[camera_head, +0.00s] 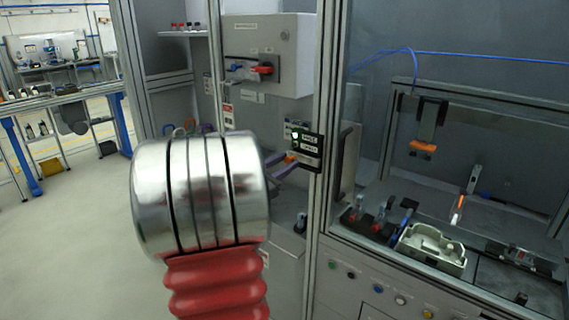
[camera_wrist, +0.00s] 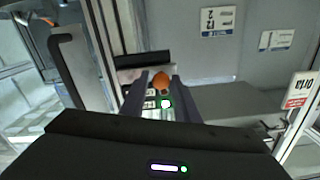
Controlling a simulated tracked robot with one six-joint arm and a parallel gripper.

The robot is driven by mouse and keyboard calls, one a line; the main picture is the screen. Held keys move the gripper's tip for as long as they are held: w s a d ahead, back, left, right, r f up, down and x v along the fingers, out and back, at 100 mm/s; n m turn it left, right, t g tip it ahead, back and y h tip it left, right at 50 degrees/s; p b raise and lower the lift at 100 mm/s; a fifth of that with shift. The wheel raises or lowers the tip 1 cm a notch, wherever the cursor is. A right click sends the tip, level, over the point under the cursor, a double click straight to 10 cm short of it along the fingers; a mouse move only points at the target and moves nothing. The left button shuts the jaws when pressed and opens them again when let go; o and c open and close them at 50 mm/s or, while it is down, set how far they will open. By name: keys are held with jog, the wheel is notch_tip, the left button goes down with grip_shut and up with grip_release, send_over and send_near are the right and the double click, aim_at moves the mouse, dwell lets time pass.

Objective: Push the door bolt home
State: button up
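The door bolt's orange knob (camera_head: 290,158) sits at a black switch box (camera_head: 309,151) on the door frame post, with a green light lit on the box. In the wrist view the orange knob (camera_wrist: 161,82) stands between the two dark fingers of my gripper (camera_wrist: 158,88), with the green light just below it. The fingers look open, with a gap on each side of the knob. In the head view my gripper (camera_head: 281,166) is at the knob, partly hidden by my large silver wrist joint. The bolt's rod is not clearly visible.
A black door handle (camera_head: 345,150) stands close right of the box; it is also in the wrist view (camera_wrist: 72,68). A grey cabinet (camera_head: 268,55) with a red switch is behind. To the right, a glazed cell holds a pale tray-like part (camera_head: 431,248). Open floor lies left.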

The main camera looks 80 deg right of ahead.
aim_at(308, 161)
grip_shut()
jog(key=shift+s, duration=0.1)
jog(key=s, duration=0.1)
jog(key=s+a, duration=0.1)
jog(key=s, duration=0.1)
jog(key=shift+s+a, duration=0.15)
jog(key=shift+a, duration=0.1)
jog(key=shift+s+a+f, duration=0.1)
jog(key=shift+s+a, duration=0.05)
jog(key=shift+s, duration=0.2)
jog(key=shift+o, duration=0.4)
grip_release()
jog(key=shift+s, duration=0.1)
jog(key=shift+o, duration=1.4)
